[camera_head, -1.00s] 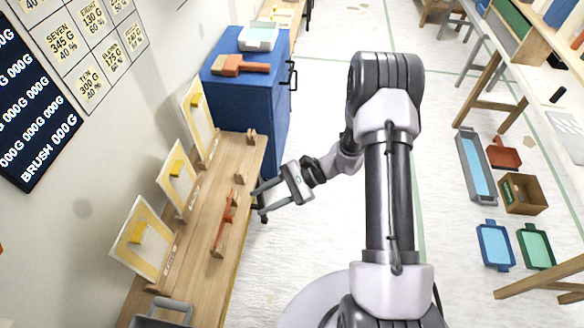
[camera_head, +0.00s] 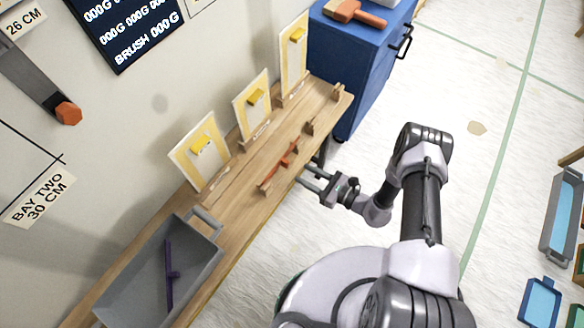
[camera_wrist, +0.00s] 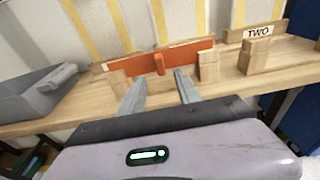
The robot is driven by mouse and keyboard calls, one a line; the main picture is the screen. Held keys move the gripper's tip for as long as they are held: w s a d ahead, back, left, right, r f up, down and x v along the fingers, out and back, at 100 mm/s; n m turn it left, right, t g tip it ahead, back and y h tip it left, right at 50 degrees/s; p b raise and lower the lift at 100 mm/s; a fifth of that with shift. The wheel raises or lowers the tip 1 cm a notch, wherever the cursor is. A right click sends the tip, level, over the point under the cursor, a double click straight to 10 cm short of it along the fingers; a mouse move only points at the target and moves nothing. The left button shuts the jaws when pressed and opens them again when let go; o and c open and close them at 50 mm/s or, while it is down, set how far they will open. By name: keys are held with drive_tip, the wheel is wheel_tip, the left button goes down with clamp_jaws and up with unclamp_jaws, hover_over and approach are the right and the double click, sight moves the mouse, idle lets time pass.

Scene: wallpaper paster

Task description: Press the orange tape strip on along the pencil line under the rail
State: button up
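An orange strip-like piece (camera_head: 279,167) with a small upright tab stands on edge between wooden blocks on the bench. It also shows in the wrist view (camera_wrist: 185,57), beyond my fingers. I take it for the tape strip. My gripper (camera_head: 308,178) is at the bench's front edge, level with the piece. In the wrist view my gripper (camera_wrist: 160,77) is open, its two fingers apart and pointing at the tab, with nothing held. I cannot make out a pencil line or rail for certain.
The wooden bench (camera_head: 215,235) runs along the wall. A grey tray (camera_head: 205,262) holding a purple tool sits at the near end. A blue cabinet (camera_head: 350,60) stands at the far end.

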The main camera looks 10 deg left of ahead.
sight(288, 166)
drive_tip(key=b+x, duration=0.1)
drive_tip(key=x, duration=0.6)
drive_tip(key=shift+c, duration=0.4)
clamp_jaws()
drive_tip(key=shift+r, duration=0.1)
wheel_tip(288, 166, up, 7)
drive_tip(key=p, duration=0.5)
drive_tip(key=shift+d, duration=0.1)
